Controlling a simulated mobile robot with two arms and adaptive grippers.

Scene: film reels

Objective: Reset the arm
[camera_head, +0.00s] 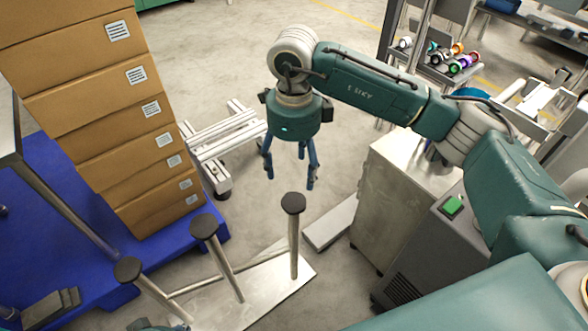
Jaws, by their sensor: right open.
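My right arm comes in from the right and bends down at its wrist near the top middle. My left gripper is not in view.
A stack of cardboard boxes (150,150) stands on a blue pallet (60,170) at the left. A grey metal cabinet (395,205) and a machine with a green button (452,206) stand at the right.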

